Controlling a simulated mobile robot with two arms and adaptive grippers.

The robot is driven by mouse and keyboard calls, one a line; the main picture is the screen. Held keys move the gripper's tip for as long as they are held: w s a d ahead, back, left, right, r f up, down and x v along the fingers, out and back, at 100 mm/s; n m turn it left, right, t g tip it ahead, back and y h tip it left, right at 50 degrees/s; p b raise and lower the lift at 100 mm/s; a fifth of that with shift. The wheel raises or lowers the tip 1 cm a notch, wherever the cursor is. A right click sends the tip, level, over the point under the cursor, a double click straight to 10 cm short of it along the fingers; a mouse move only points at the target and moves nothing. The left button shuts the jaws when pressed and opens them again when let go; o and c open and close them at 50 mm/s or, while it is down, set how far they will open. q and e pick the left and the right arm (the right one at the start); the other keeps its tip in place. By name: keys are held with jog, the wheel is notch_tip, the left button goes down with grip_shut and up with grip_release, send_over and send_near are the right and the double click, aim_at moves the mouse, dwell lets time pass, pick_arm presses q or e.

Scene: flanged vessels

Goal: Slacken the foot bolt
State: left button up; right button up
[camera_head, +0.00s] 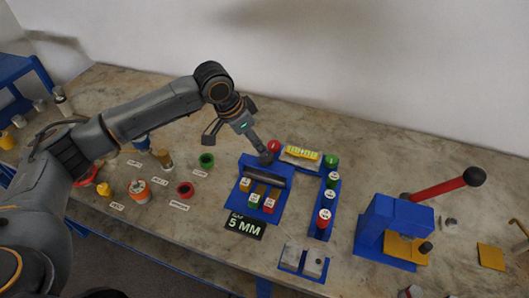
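My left gripper (262,150) reaches down from my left arm to the back edge of a blue fixture (246,201). Its narrow grey end is beside a red-topped piece (273,146). I cannot tell whether its fingers are open or shut, or whether it holds a tool. The fixture has a dark grey bar (265,174) across it and several small blocks with white tops in front. A black sign (245,226) reading "5 MM" lies at its front. I cannot make out which part is the foot bolt. My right gripper is not in view.
A blue rack (322,230) with several capped pieces stands right of the fixture. A blue press (396,222) with a red lever (437,190) is farther right. A green ring (206,160), a red ring (186,189) and labels lie left. The back right tabletop is clear.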

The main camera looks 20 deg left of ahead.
aim_at(266, 156)
pick_arm(q)
jog(key=x, duration=0.7)
jog(key=shift+w+d+f+p, duration=0.1)
jog(key=shift+f+p, duration=0.1)
jog(key=shift+p, duration=0.2)
jog(key=shift+w+d+f, duration=0.1)
jog(key=shift+w+f, duration=0.05)
jog(key=shift+f, duration=0.3)
